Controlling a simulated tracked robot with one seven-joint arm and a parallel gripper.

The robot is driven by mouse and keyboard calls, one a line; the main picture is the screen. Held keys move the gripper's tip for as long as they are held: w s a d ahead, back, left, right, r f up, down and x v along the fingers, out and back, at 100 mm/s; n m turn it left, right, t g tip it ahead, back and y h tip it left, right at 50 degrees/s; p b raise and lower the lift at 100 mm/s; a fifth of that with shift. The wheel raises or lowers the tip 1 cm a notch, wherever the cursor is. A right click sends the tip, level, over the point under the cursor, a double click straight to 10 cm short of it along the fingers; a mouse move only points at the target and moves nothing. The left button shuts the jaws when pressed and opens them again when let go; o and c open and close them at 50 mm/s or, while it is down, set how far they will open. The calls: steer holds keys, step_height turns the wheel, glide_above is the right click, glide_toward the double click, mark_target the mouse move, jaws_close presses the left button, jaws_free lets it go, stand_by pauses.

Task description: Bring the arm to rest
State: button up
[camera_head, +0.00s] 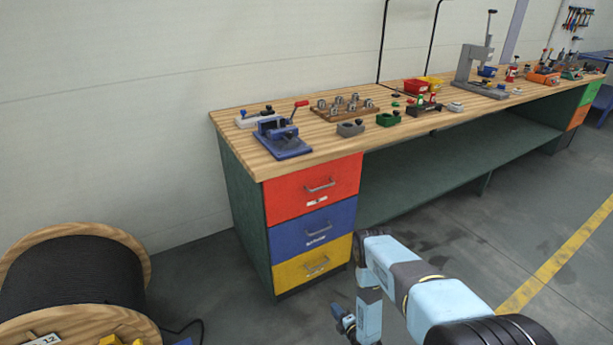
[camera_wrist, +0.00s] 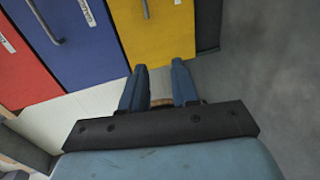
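My arm (camera_head: 432,300) is light blue with dark bands and is bent in front of the workbench at the lower right of the head view. My gripper (camera_wrist: 158,68) shows in the wrist view with two blue fingers standing apart and nothing held between them. Beyond the fingertips are the yellow drawer (camera_wrist: 158,32), the blue drawer (camera_wrist: 85,45) and the red drawer (camera_wrist: 22,75). The fingers appear clear of the drawer fronts. In the head view the gripper end is low at the bottom edge and partly cut off.
The wooden workbench (camera_head: 235,128) carries a blue clamp device (camera_head: 283,138), a wooden block with metal parts (camera_head: 345,106) and other tools. A large cable reel (camera_head: 75,275) stands at the lower left. Grey floor (camera_head: 540,240) with a yellow line is free at right.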

steer(key=w+d+r+m+g+h, duration=0.1)
steer(key=w+r+m+h, duration=0.1)
steer(key=w+r, duration=1.05)
steer(key=w+d+r+m+h, duration=0.1)
steer(key=w+r+m, duration=0.2)
steer(key=w+r, duration=0.9)
steer(key=d+r+m+g+h, duration=0.1)
steer(key=d+r+m+h, duration=0.15)
steer(key=r, duration=1.45)
steer(key=d+r+m+g+h, duration=0.1)
steer(key=d+r+m, duration=0.2)
steer(key=r, duration=1.3)
steer(key=s+d+r+m+g+h, duration=0.1)
steer(key=s+d+r+m, duration=0.15)
steer(key=s+r, duration=0.9)
steer(key=s+d+r+m+g, duration=0.1)
steer(key=s+r+m, duration=0.3)
steer(key=s+r, duration=0.7)
steer(key=s+r+m+g, duration=0.1)
steer(key=s+r+m, duration=0.2)
steer(key=s, duration=1.1)
steer(key=s+r+m+g, duration=0.1)
steer(key=s+r+m, duration=0.3)
steer(key=s, duration=1.1)
step_height(320, 180, up, 2)
steer(key=shift+s+r+g, duration=0.1)
steer(key=shift+s+g, duration=0.2)
steer(key=shift+g, duration=0.1)
